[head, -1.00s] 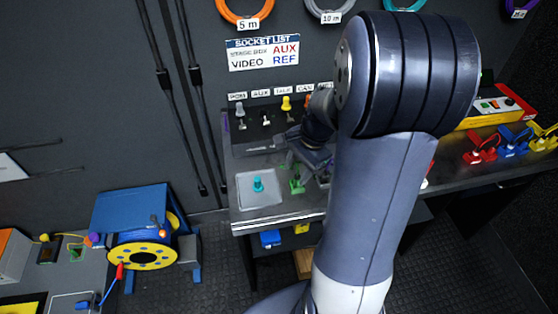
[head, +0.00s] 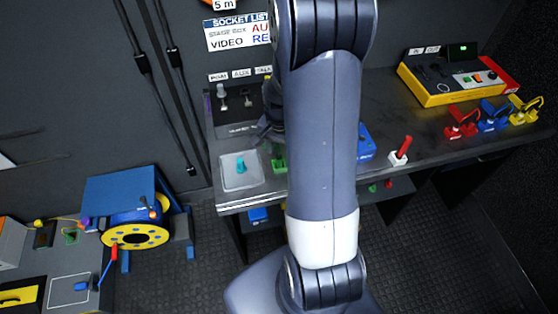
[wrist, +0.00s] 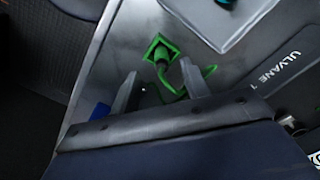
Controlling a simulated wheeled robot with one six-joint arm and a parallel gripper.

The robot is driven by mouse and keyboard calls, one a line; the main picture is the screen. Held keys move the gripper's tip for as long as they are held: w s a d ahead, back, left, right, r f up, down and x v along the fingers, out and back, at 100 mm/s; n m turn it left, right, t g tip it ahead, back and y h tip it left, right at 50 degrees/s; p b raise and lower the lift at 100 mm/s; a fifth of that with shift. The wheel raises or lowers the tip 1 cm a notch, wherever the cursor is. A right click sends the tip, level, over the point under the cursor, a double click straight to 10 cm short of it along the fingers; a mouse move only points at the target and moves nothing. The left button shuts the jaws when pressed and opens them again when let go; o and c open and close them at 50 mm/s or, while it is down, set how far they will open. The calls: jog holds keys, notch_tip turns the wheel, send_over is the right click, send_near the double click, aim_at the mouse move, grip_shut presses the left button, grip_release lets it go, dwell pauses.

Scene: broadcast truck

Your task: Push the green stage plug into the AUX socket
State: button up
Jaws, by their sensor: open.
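The green stage plug (wrist: 162,55) stands in a green square holder on the grey bench top, with a green cable curling beside it. In the head view the green holder (head: 279,160) is partly hidden by my arm. My gripper (wrist: 160,86) is open, its two fingers to either side of the plug's near side in the wrist view, and it holds nothing. I cannot tell how high it is above the bench. The AUX label (head: 241,73) is on the back panel, with its socket position (head: 248,100) below. The labels farther right are mostly hidden by my arm.
A pale tray (head: 228,183) with a teal plug (head: 241,166) stands left of the green holder. A red-handled white block (head: 399,152), a yellow box (head: 440,98) and coloured clamps (head: 490,118) stand to the right. A blue cable reel (head: 130,215) is at lower left.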

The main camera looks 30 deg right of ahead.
aim_at(279, 155)
jog(key=shift+f, duration=1.9)
jog(key=shift+c, duration=0.3)
jog(key=shift+w, duration=0.1)
grip_shut()
